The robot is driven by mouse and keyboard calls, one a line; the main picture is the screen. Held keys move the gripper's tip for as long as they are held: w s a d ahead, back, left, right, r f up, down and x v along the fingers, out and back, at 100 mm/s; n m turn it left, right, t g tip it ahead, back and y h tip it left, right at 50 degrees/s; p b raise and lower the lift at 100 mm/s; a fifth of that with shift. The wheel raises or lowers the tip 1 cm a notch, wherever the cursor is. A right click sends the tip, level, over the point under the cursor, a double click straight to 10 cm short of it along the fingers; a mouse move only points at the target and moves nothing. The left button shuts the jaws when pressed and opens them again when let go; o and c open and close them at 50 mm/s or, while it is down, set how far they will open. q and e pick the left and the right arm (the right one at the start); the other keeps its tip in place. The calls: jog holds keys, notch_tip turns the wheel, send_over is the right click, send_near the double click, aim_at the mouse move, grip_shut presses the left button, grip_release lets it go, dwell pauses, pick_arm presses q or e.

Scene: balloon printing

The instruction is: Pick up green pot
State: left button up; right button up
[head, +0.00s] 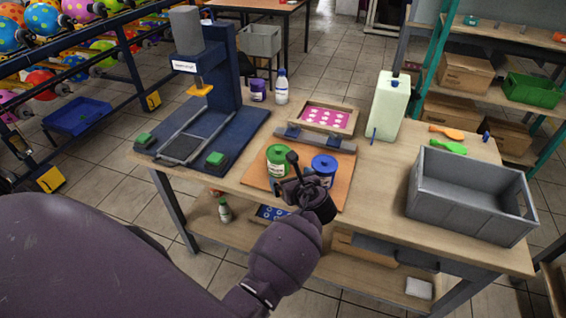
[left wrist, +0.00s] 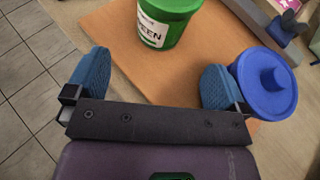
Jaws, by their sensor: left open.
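The green pot (head: 278,160) stands upright on an orange-brown board (head: 258,178) on the workbench, beside a blue pot (head: 323,168) to its right. In the left wrist view the green pot (left wrist: 165,22) has a white label, and its top is cut off by the frame edge. My left gripper (head: 287,172) is at the front of the board, close to both pots. In the left wrist view my left gripper (left wrist: 155,82) is open and empty, with the green pot ahead between its blue fingers, apart from them. The blue pot (left wrist: 266,85) lies against or very near the right finger. My right gripper is not in view.
A printing frame with a pink sheet (head: 325,118) is behind the pots. A blue press (head: 208,120) stands left. A white jug (head: 389,105) and a grey crate (head: 470,195) stand right. A purple pot (head: 258,91) and white bottle (head: 282,87) stand behind.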

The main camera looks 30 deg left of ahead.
aim_at(283, 169)
pick_arm(q)
jog(key=b+x, duration=0.1)
jog(key=x, duration=0.8)
jog(key=shift+w+b, duration=0.2)
jog(key=shift+b, duration=0.15)
jog(key=shift+r, duration=0.1)
jog(key=c, duration=1.1)
